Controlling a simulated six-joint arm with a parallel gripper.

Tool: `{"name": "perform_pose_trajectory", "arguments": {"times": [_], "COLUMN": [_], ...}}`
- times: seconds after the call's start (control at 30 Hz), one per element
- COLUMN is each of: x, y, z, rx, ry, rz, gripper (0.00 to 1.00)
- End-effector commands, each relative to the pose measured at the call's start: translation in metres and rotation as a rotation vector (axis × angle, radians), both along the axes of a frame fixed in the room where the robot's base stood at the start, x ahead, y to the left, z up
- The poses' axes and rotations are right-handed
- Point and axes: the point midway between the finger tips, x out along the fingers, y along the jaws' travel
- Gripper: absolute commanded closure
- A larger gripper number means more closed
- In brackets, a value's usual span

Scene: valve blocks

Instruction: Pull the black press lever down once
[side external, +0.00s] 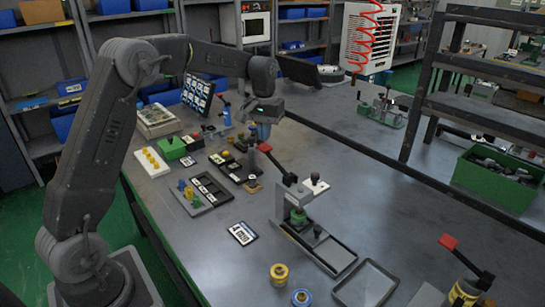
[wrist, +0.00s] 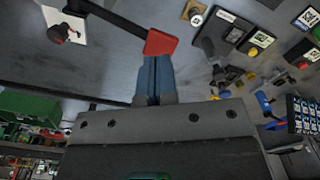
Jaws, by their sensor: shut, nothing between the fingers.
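The press (side external: 297,206) is a pale upright frame on a dark base in the side view. Its black lever (side external: 283,170) slopes up to the left and ends in a red grip (side external: 265,147). My gripper (side external: 262,136) is right at that red grip, its blue fingers shut and empty. In the wrist view the fingertips (wrist: 153,58) meet the lower edge of the red grip (wrist: 162,42) in the picture; whether they touch it is not clear. The black lever (wrist: 112,16) runs from there to the upper left. A green part (side external: 299,215) sits under the press.
Trays of blocks (side external: 208,188) and a green box (side external: 172,147) lie left of the press. An empty dark tray (side external: 366,284) and a yellow ringed part (side external: 279,273) are in front. Another red-tipped lever (side external: 448,242) stands at the lower right.

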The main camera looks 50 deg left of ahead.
Motion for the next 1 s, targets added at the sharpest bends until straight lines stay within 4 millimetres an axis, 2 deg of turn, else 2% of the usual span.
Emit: {"name": "perform_pose_trajectory", "arguments": {"times": [1.0], "x": [0.0], "y": [0.0], "z": [-0.026], "rx": [0.0], "ry": [0.001], "rz": [0.0], "gripper": [1.0]}}
